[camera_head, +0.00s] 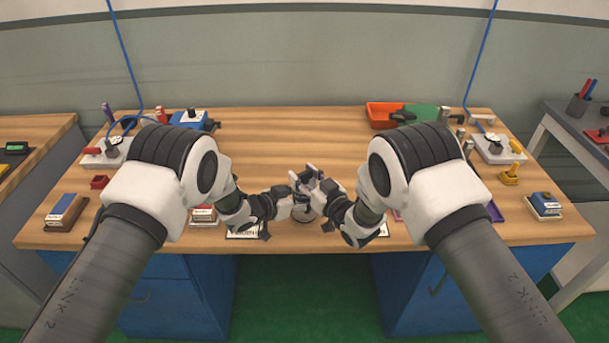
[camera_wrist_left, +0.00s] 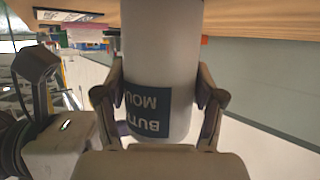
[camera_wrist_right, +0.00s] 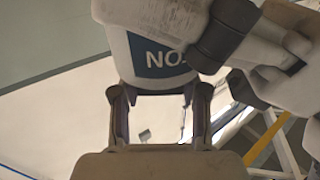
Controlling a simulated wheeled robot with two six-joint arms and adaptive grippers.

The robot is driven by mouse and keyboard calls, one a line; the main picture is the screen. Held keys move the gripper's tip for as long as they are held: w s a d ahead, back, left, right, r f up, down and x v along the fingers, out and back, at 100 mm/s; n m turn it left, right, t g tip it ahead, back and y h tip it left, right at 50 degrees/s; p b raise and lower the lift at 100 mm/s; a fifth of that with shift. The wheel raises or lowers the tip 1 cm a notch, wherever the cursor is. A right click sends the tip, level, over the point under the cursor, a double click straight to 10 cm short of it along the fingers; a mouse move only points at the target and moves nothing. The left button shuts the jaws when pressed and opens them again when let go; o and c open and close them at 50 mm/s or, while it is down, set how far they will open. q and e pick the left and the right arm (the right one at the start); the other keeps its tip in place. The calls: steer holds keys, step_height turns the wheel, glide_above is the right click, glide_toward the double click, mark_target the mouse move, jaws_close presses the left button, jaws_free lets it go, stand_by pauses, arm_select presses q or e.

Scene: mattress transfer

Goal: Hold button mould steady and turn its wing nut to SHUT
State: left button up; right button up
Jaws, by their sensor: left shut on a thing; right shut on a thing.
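The button mould (camera_wrist_left: 160,50) is a white cylinder with a dark blue label. In the left wrist view it stands between the two fingers of my left gripper (camera_wrist_left: 160,105), which is shut on its body; the lettering appears upside down. In the head view the mould is mostly hidden behind the grippers at the table's middle front. My right gripper (camera_wrist_right: 158,115) is shut at the label end of the mould (camera_wrist_right: 120,50). What it grips is mostly hidden; I cannot make out the wing nut or its position. In the head view, my left gripper (camera_head: 294,194) and right gripper (camera_head: 320,186) nearly meet.
The wooden table (camera_head: 290,135) is clear behind the grippers. White cards (camera_head: 245,234) lie at its front edge. A red-orange bin (camera_head: 384,115) stands at the back right, a blue box (camera_head: 192,120) at the back left. Small blocks and tools line both sides.

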steer(key=shift+m+t+h, duration=0.6)
steer(key=shift+m+h, duration=0.1)
steer(key=shift+h, duration=0.4)
steer(key=o, duration=1.2)
steer(key=v, duration=1.2)
steer(key=shift+w, duration=0.1)
steer(key=shift+c, duration=0.5)
